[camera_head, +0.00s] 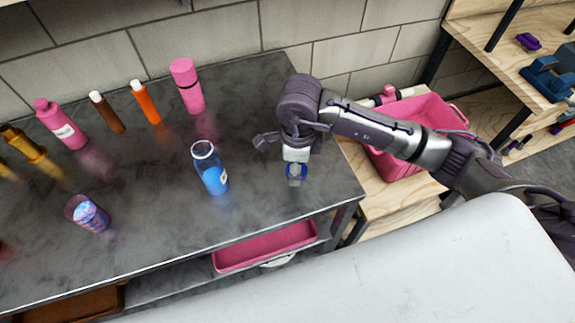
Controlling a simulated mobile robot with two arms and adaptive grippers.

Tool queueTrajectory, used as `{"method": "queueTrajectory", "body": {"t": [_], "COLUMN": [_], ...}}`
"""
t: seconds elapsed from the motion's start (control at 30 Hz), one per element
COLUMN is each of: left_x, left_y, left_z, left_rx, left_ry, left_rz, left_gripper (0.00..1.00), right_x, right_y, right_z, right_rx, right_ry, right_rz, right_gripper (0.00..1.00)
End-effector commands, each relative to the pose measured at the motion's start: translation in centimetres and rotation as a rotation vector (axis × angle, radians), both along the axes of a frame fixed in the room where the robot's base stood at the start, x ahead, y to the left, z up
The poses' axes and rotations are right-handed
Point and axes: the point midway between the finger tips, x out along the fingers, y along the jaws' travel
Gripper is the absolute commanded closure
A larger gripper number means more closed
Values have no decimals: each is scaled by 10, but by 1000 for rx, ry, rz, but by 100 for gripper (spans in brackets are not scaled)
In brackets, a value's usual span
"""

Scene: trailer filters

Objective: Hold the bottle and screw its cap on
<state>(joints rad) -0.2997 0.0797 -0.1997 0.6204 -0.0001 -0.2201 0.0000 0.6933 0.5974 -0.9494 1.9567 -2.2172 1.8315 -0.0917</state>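A translucent blue bottle (211,172) stands upright on the dark table, its white-rimmed mouth uncovered. My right gripper (296,168) is to the right of the bottle, near the table's right end, and points down. It appears shut on a small blue cap (297,180), which shows around its grey fingertip and is partly hidden by it. The cap is apart from the bottle. Whether the cap is clear of the table top is hard to tell. My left gripper is not in view.
Pink, brown, orange and yellow bottles stand along the back and left of the dark table (150,230). A patterned cup (87,214) stands at front left. A pink bin (440,112) is right of the table; a pink tray (262,250) lies beneath.

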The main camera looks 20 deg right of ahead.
Motion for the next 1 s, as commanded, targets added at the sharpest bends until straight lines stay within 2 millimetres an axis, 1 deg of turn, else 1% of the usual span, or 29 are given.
{"method": "queueTrajectory", "body": {"t": [0.03,0.2,0.3,0.4,0.6,0.87,0.9,0.97,1.0], "left_x": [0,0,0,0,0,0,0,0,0], "left_y": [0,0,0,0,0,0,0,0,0], "left_z": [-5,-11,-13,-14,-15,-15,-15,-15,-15], "left_rx": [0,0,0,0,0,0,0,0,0], "left_ry": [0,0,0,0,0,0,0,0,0], "left_rz": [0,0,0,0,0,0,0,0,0], "left_gripper": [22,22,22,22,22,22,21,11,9], "right_x": [-11,-43,-57,-67,-75,-75,-75,-75,-75], "right_y": [-4,-13,-17,-19,-21,-21,-21,-21,-21], "right_z": [5,25,35,41,47,47,47,47,47], "right_rx": [-2,-1,-1,0,-1,-1,-1,-1,0], "right_ry": [-4,-3,-3,-1,0,0,0,0,0], "right_rz": [4,2,2,0,0,-1,-1,-1,-1], "right_gripper": [64,64,64,64,64,64,64,64,64]}}
